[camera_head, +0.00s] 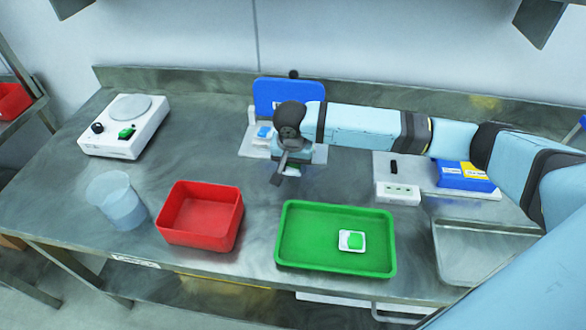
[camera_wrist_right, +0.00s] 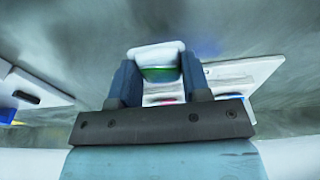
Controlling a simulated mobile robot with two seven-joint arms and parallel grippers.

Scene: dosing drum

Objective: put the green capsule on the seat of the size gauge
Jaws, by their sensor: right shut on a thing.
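My right gripper (camera_head: 286,172) reaches in from the right and hangs low in front of the blue-backed white stand. In the right wrist view its fingers (camera_wrist_right: 160,84) are shut on a small white piece with a green band (camera_wrist_right: 158,72), which looks like the green capsule. In the head view the gripper mostly hides this piece. A similar white piece with a green top (camera_head: 351,240) lies in the green tray (camera_head: 300,262). The stand's blue back panel (camera_head: 288,92) and white base (camera_head: 318,154) are visible; I cannot tell surely whether it is the size gauge. The left gripper is not visible.
A red bin (camera_head: 199,243) and a clear beaker (camera_head: 117,204) stand left of the tray. A white device with a round plate (camera_head: 138,126) is at the far left. A white block with holes (camera_head: 398,194) and a blue box (camera_head: 466,179) are at the right.

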